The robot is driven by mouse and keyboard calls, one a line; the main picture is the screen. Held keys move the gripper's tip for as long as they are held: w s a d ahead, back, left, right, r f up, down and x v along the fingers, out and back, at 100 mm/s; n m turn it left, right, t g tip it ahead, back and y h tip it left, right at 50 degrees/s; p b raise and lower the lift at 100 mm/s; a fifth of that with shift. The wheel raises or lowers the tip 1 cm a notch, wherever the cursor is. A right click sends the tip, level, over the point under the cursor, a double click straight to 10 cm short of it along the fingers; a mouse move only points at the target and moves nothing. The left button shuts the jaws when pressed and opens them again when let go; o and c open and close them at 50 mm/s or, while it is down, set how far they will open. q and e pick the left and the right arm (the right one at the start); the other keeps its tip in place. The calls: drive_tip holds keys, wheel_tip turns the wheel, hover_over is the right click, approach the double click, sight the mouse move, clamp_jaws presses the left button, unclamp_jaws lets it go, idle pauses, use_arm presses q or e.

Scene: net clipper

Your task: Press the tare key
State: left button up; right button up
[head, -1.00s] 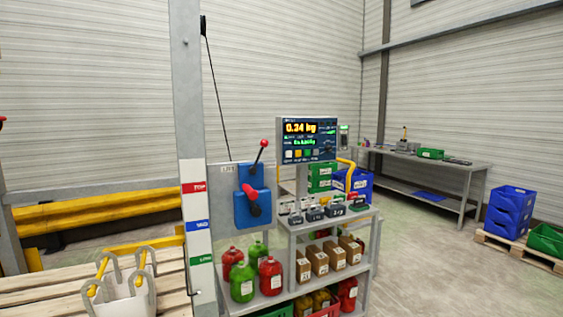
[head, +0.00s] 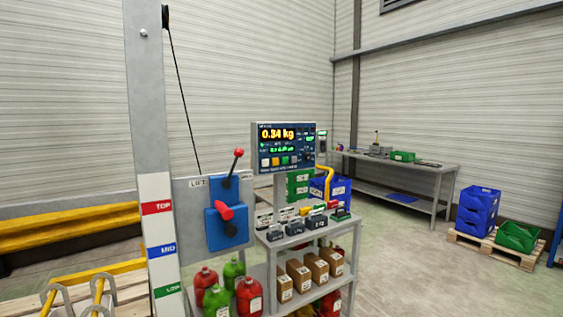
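The scale display panel (head: 283,147) stands on a post above the grey shelf cart, right of the picture's middle in the head view. Its screen reads about 0.34 kg in yellow digits. The key labels are too small to read, so I cannot tell which is the tare key. Neither of my grippers is in view.
A blue lever box (head: 226,226) with red-knobbed levers is left of the panel. The cart top (head: 290,240) carries several dark weights. Red and green bottles (head: 249,298) stand low in front. A workbench (head: 395,163) and blue crates (head: 478,212) are at right, with open floor between.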

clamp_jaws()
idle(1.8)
